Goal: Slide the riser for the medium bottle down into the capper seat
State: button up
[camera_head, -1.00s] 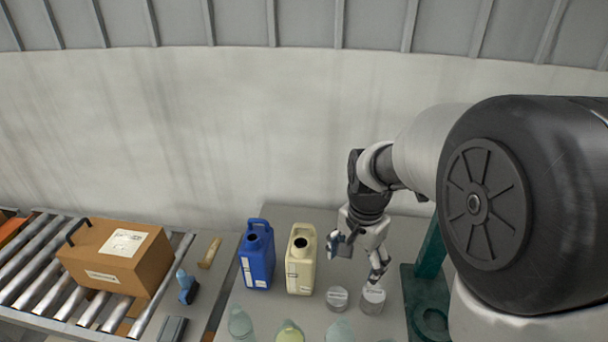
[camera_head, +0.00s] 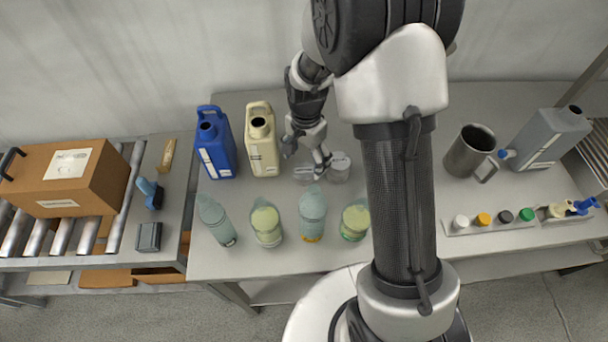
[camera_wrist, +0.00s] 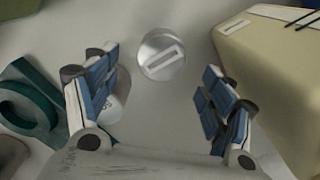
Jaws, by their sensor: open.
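Two short round metal risers stand side by side on the table. The left riser (camera_head: 304,173) shows in the wrist view as a labelled silver disc (camera_wrist: 161,57), ahead of and between my fingers. The right riser (camera_head: 340,167) is partly hidden behind the left finger in the wrist view (camera_wrist: 114,106). I cannot read which is for the medium bottle. My gripper (camera_head: 305,157) is open and empty above the risers; its blue-padded fingers spread wide in the wrist view (camera_wrist: 155,88). The teal capper seat ring (camera_wrist: 27,106) is at the wrist view's left edge; my arm hides it in the head view.
A cream jug (camera_head: 262,140) and a blue jug (camera_head: 215,145) stand left of the risers. Several bottles (camera_head: 266,223) line the table's front. A steel mug (camera_head: 470,153), a grey canister (camera_head: 545,140) and a cap row (camera_head: 490,222) are on the right.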

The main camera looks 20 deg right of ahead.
jog(key=f, duration=0.1)
jog(key=f+b, duration=0.1)
jog(key=f, duration=0.1)
jog(key=f+b, duration=0.1)
jog(key=f, duration=0.1)
jog(key=shift+a+f, duration=0.25)
jog(key=shift+r, duration=0.1)
jog(key=shift+c, duration=0.3)
jog(key=c, duration=1.2)
jog(key=shift+o, duration=0.2)
notch_tip(320, 180, up, 20)
jog(key=p, duration=0.6)
notch_tip(320, 180, up, 7)
jog(key=p, duration=0.5)
send_over(304, 170)
jog(key=s+f+n+b, duration=0.1)
jog(key=f+n+b, duration=0.1)
jog(key=f+n, duration=0.3)
jog(key=s+f+n+b, duration=0.2)
jog(key=f+n, duration=0.4)
jog(key=f, duration=0.3)
jog(key=shift+s+b, duration=0.3)
jog(key=shift+b, duration=0.4)
